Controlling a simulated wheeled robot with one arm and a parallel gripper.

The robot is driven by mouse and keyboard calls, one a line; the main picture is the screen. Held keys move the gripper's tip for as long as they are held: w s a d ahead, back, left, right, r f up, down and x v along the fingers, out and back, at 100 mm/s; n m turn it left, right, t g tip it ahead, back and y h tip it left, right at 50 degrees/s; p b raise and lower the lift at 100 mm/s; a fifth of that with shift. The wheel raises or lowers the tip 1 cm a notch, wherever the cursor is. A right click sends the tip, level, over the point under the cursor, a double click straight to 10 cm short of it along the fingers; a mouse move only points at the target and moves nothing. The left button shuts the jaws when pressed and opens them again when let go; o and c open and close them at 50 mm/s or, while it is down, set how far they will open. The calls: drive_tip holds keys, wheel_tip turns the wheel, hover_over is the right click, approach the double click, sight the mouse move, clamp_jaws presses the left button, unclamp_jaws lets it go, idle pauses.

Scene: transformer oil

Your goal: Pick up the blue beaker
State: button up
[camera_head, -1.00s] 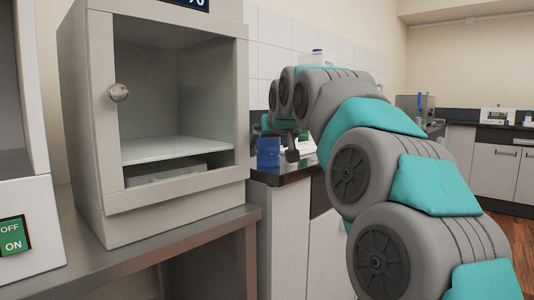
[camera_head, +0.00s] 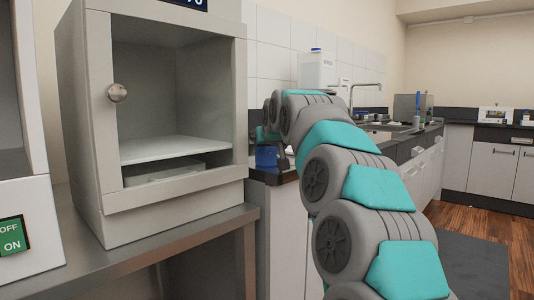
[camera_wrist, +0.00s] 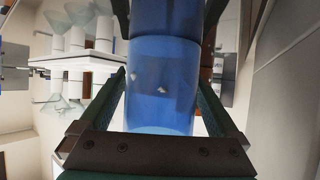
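The blue beaker (camera_wrist: 163,85) is translucent and fills the middle of the wrist view, between the two fingers of my gripper (camera_wrist: 164,72). A finger runs along each side of it, with narrow light gaps beside its lower part. Contact at the fingertips is hard to make out. In the head view the blue beaker (camera_head: 266,156) stands at the near left end of the dark counter, just right of the grey cabinet. My gripper is at the beaker there, small and partly hidden by my arm.
The open-fronted grey cabinet (camera_head: 101,150) stands close on the left, on a metal table (camera_head: 190,232). A dark counter (camera_head: 405,148) with a sink and tap (camera_head: 366,86) runs behind my arm. A white container (camera_head: 316,70) stands at the wall. The floor on the right is clear.

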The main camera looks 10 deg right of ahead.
drive_tip(key=c, duration=1.2)
drive_tip(key=shift+o, duration=0.2)
drive_tip(key=shift+r, duration=0.1)
wheel_tip(320, 180, up, 6)
drive_tip(key=shift+w+r+p, duration=0.1)
drive_tip(key=shift+r+p, duration=0.15)
drive_tip(key=shift+p, duration=0.45)
drive_tip(key=shift+r+p, duration=1)
drive_tip(key=shift+r, duration=0.7)
